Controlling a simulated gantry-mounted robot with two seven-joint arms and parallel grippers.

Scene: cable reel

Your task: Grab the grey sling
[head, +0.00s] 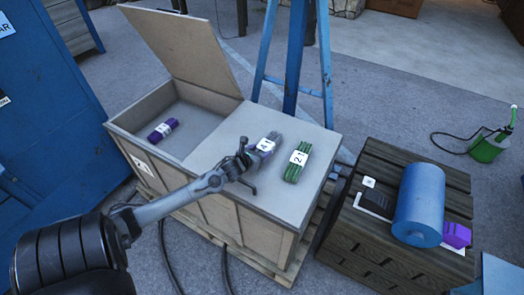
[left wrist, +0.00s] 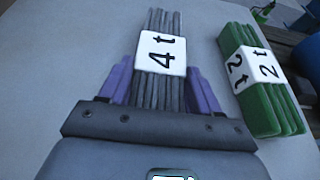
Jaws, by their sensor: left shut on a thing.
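The grey sling (head: 273,137) is a folded bundle with a white "4 t" label, over the closed right half of the wooden crate's top (head: 225,150). It also shows in the left wrist view (left wrist: 163,85). My left gripper (head: 254,150) is shut on the grey sling's near end, with its purple fingers (left wrist: 163,92) on both sides of the bundle. I cannot tell whether the sling touches the crate top. My right gripper is not in view.
A green sling (head: 297,163) labelled "2 t" lies just right of the grey one. A purple sling (head: 163,130) lies in the crate's open left compartment, under a raised lid (head: 185,45). A blue roll (head: 419,203) lies on a dark wooden box (head: 370,240). A blue frame (head: 293,60) stands behind.

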